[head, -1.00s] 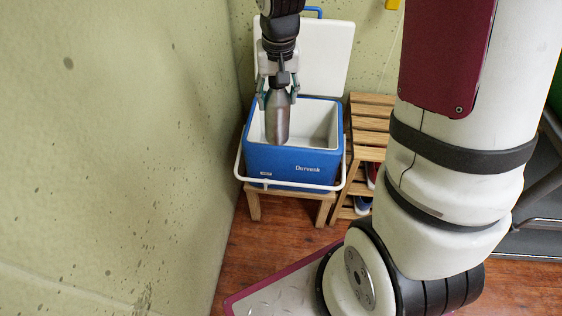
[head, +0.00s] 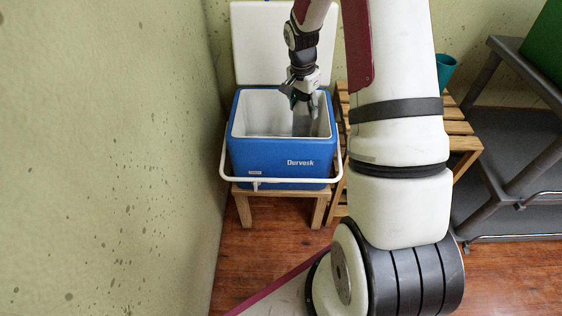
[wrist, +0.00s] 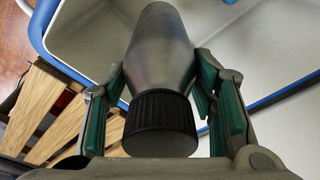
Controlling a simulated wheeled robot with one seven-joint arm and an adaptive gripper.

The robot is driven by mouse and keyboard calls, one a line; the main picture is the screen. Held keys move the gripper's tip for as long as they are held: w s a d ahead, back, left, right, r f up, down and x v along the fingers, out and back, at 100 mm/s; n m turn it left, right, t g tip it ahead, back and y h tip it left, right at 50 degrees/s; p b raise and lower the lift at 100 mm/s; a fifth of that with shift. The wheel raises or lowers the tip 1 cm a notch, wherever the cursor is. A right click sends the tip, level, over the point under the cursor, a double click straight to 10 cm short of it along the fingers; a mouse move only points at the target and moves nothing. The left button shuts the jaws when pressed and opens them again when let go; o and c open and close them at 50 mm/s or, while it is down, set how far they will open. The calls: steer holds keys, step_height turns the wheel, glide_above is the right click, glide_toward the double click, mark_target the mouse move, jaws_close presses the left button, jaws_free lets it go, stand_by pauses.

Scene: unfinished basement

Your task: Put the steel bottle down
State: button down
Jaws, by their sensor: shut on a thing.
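The steel bottle (wrist: 160,45) is grey with a ribbed black cap. In the wrist view my gripper (wrist: 162,105) is shut around its cap end, with green-padded fingers on both sides. In the head view my gripper (head: 304,97) is over the right part of an open blue cooler (head: 265,158). The bottle (head: 303,122) hangs down from it into the cooler's white interior, partly hidden by the gripper. I cannot tell whether the bottle touches the cooler's floor.
The cooler's white lid (head: 262,45) stands open behind it. The cooler rests on a low wooden stand (head: 290,194). A slatted wooden rack (head: 462,142) with a teal cup (head: 445,68) is to the right, and a grey shelf unit (head: 515,190) is farther right. A wall is close on the left.

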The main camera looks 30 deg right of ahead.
mark_target(304, 133)
steer(key=shift+d+f, duration=0.25)
steer(key=shift+f, duration=0.6)
steer(key=shift+f+b, duration=2.1)
steer(key=shift+f, duration=2.7)
steer(key=shift+f, duration=0.2)
steer(key=c, duration=0.7)
jaws_free()
